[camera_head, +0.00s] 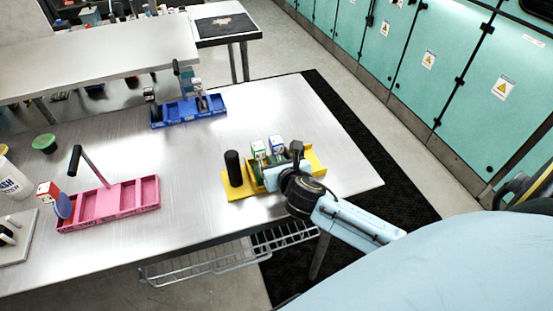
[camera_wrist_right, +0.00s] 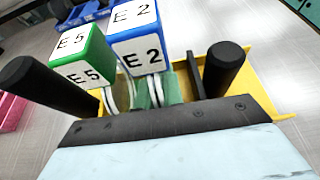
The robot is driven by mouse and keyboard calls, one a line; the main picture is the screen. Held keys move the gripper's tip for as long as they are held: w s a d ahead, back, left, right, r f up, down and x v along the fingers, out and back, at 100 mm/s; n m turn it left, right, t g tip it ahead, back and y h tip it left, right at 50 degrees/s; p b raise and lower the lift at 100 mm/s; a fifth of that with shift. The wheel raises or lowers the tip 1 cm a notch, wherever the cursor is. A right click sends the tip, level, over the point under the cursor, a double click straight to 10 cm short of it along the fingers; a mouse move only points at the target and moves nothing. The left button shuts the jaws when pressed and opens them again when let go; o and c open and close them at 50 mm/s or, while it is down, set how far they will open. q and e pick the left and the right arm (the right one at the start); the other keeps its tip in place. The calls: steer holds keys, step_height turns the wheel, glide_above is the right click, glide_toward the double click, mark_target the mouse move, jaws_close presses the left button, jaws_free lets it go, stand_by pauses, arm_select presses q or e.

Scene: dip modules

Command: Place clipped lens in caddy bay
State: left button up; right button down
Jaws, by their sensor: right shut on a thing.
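The yellow caddy (camera_head: 238,190) sits on the metal table, with a black post (camera_head: 233,168) at its left end. A green-topped piece marked E 5 (camera_wrist_right: 80,55) and a blue-topped piece marked E 2 (camera_wrist_right: 138,40) stand upright side by side at the caddy. Pale curved edges show beneath their tops. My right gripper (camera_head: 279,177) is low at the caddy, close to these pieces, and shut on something. Its fingertips are hidden, so I cannot tell which piece it holds. A second black upright (camera_wrist_right: 225,65) stands to the right of E 2. My left gripper is not in view.
A pink caddy (camera_head: 110,203) with a tilted black-gripped rod is at the left, beside a red-topped piece (camera_head: 48,192) with a blue disc. A blue caddy (camera_head: 185,113) is farther back. A green dish (camera_head: 45,143) lies at far left. The table between the caddies is clear.

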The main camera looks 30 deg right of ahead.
steer(key=shift+f, duration=0.25)
steer(key=c, duration=1.5)
jaws_free()
steer(key=shift+o, duration=0.2)
steer(key=v, duration=1.3)
steer(key=shift+s+p, duration=0.2)
steer(key=shift+p, duration=0.25)
